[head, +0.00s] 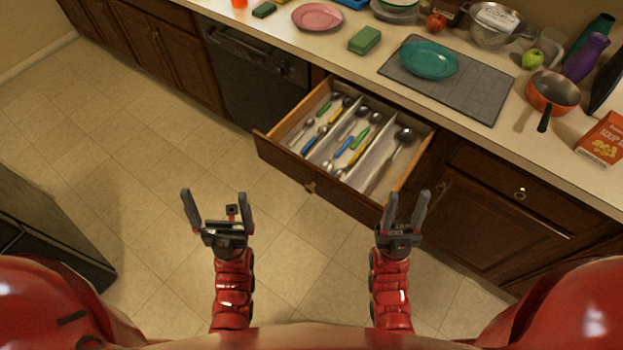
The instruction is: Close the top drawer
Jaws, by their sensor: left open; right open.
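The top drawer (337,198) is pulled well out from the cabinet below the counter, and its inside shows from above. It holds several spoons and coloured-handled utensils in a divided tray (386,128). A small round knob (310,187) sits on its front. My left gripper (214,192) is open and empty, over the floor to the left of and nearer than the drawer front. My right gripper (408,192) is open and empty, and in the picture its fingers overlap the right end of the drawer front. I cannot tell whether they touch it.
The counter above holds a grey mat (470,92) with a teal plate (429,59), a green sponge (365,40), a pink plate (318,16) and an orange pan (553,92). A dark dishwasher (258,75) is left of the drawer. The tiled floor (130,160) at left is clear.

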